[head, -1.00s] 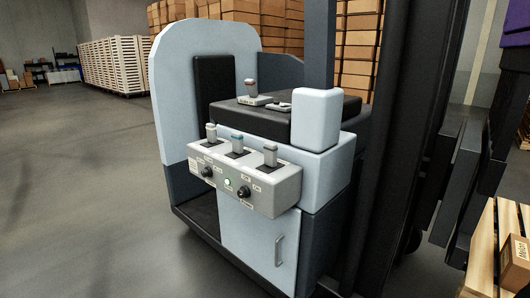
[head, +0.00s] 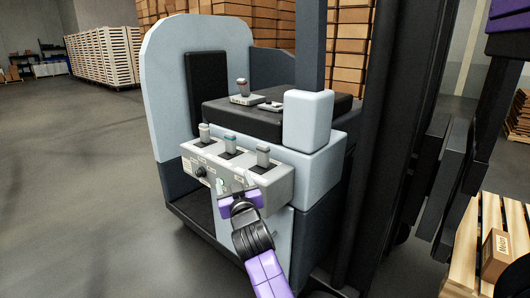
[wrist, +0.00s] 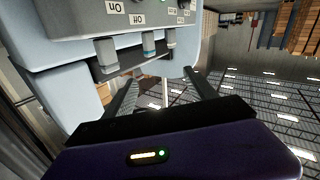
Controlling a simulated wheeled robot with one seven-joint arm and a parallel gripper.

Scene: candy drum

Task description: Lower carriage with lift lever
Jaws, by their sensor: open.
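A grey control box (head: 268,188) on the lift truck carries three upright levers: a left one (head: 205,131), a teal-marked middle one (head: 230,143) and a right one (head: 263,155). I cannot read which is the lift lever. My gripper (head: 237,186) is open and empty in front of the box, below the lever tops, hiding part of its face. In the upside-down wrist view, the fingers (wrist: 161,88) are spread apart from the levers; the nearest lever (wrist: 107,55) hangs at left, with the teal one (wrist: 150,45) beside it. The dark carriage bars (head: 458,180) stand at right.
The dark mast (head: 392,120) rises right of the control box. A pale housing block (head: 308,120) stands behind the levers. A wooden pallet with a carton (head: 496,253) lies at lower right. Open floor (head: 90,200) lies to the left.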

